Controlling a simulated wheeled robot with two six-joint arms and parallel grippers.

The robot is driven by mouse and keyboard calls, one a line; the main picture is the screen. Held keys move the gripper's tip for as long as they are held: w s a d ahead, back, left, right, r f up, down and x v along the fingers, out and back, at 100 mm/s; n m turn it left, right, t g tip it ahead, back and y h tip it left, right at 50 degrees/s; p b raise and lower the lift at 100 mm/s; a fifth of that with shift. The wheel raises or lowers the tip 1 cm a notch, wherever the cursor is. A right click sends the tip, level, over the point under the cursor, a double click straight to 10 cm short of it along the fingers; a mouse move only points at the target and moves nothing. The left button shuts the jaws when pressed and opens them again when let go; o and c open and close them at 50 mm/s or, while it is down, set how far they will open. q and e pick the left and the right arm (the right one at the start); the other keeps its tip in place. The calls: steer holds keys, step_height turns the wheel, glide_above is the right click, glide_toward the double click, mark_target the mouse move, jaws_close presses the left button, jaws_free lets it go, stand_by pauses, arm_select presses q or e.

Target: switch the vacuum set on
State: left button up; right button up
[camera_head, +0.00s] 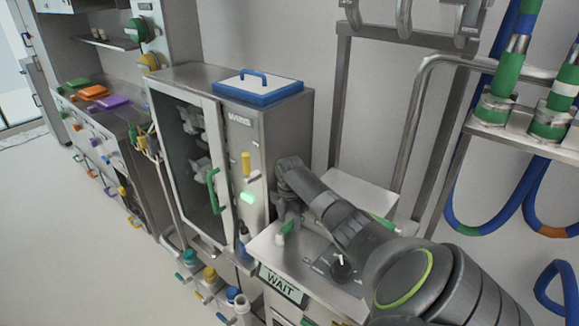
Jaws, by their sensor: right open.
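A low metal unit (310,262) carries a WAIT sign (282,284) on its front edge and a black knob (341,268) on its top. I cannot tell for certain whether this is the vacuum set. A small green part (288,228) stands on the unit's left side. My right gripper (282,212) is open and points down just above this green part; whether they touch is unclear. Its dark arm comes in from the lower right and covers part of the unit's top. My left gripper is out of view.
A metal cabinet (286,130) with a glass door, green handle (212,190) and lit green button (248,197) stands left of the gripper. A blue-edged tray (258,88) lies on it. Metal rails and blue hoses (470,215) are at right. Floor at lower left is clear.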

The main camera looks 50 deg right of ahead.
mark_target(289, 224)
step_height(289, 224, up, 17)
steer(key=b, duration=0.2)
steer(key=shift+f, duration=0.15)
stand_by(0.5)
